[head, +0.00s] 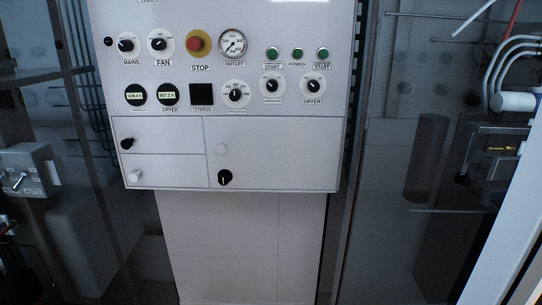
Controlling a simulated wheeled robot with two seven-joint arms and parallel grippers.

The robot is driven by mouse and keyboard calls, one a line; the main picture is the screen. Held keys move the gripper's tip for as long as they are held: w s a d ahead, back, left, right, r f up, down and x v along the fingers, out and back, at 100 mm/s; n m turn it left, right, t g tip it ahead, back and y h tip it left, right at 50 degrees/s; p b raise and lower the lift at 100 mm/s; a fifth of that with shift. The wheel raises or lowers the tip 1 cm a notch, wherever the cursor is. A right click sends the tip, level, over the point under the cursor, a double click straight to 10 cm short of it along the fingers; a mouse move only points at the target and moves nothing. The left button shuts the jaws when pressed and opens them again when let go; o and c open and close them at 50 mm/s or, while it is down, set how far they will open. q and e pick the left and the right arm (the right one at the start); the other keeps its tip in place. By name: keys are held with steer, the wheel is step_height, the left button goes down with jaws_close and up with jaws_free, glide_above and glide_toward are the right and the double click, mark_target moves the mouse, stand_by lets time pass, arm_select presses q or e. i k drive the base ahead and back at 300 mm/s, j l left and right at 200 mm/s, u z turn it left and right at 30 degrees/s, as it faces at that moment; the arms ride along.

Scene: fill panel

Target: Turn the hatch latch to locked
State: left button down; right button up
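A light grey control panel (180,75) fills the upper middle of the head view. Its lower part has outlined hatch doors: a small upper left one (165,137), a small lower left one (175,170) and a larger right one (275,155). The left doors carry a black knob (127,143) and a white knob (135,176). I see no readable lock label. Neither of my grippers is in view.
Above the doors are a red STOP button (196,43), an OUTLET gauge (233,43), several dials and green buttons (298,54). A grey switch box (28,170) stands at left. Pipes (515,50) and a pale slanted bar (500,220) are at right.

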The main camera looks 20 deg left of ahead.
mark_target(225, 176)
steer(key=u, duration=0.85)
